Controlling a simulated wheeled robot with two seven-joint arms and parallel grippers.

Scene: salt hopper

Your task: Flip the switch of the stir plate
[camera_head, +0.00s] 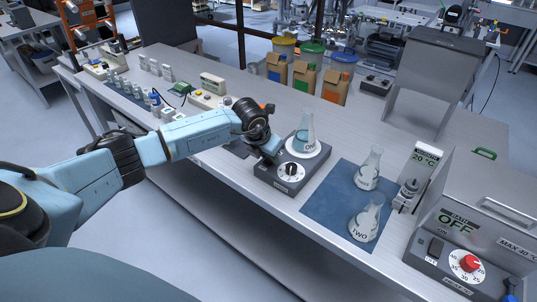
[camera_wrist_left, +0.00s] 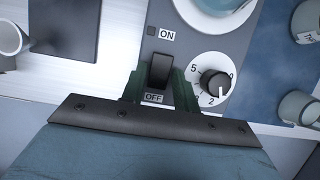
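The stir plate (camera_head: 275,181) is a dark grey box near the table's front edge, with a white round top and a flask marked ONE (camera_head: 306,134) on it. Its black rocker switch (camera_wrist_left: 160,70) shows in the left wrist view between an ON label above and an OFF label below. A black knob on a white dial (camera_wrist_left: 214,83) is to its right. My left gripper (camera_head: 268,152) is at the plate's left front; its dark green fingers (camera_wrist_left: 158,88) are apart, one on each side of the switch's lower end. Contact cannot be told. The head view hides the switch behind the gripper. My right gripper is not visible.
A blue mat (camera_head: 325,209) with two flasks lies right of the stir plate. A heater box marked OFF (camera_head: 462,240) stands at the far right. Bins with coloured lids (camera_head: 307,75) stand at the back. Bare table lies between the bins and the stir plate.

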